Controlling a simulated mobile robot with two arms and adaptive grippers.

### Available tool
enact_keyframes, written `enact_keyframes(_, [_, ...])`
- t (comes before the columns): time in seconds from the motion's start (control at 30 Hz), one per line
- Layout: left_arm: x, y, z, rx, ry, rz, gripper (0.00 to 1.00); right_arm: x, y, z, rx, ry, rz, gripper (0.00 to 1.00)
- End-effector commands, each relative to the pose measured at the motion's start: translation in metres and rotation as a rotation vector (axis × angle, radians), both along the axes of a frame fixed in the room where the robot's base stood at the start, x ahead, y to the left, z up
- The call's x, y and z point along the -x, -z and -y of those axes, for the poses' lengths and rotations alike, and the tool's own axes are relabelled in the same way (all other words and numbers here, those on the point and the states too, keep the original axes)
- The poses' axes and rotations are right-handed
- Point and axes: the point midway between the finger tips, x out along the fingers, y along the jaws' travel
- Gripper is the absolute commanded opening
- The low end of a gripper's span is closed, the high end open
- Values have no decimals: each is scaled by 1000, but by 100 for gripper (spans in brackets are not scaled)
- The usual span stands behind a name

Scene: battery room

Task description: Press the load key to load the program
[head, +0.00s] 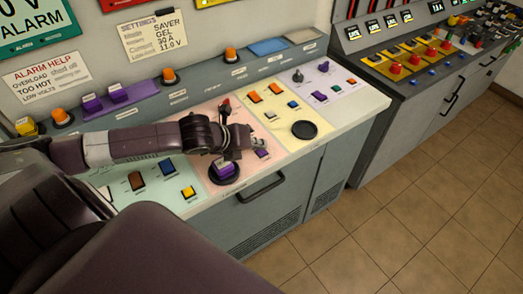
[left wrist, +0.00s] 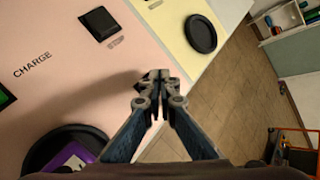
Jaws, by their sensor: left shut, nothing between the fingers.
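The console has pink, yellow and other coloured panels with small keys; no label reading "load" is legible. On the pink panel (head: 213,188), a purple key sits in a round black surround (head: 224,171); the purple key (left wrist: 72,160) also shows at lower left in the left wrist view. My right gripper is out of view.
A black round disc (head: 304,129) lies on the yellow panel. A drawer handle (head: 262,187) sticks out below the console's front edge. A second console (head: 415,60) with red buttons stands at right. The tiled floor (head: 400,190) is clear.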

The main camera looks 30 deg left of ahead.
Motion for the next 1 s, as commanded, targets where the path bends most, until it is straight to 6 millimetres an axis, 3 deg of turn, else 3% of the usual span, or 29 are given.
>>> enact_keyframes(1.0, [0,10,0,0,-2,0,0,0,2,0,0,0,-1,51])
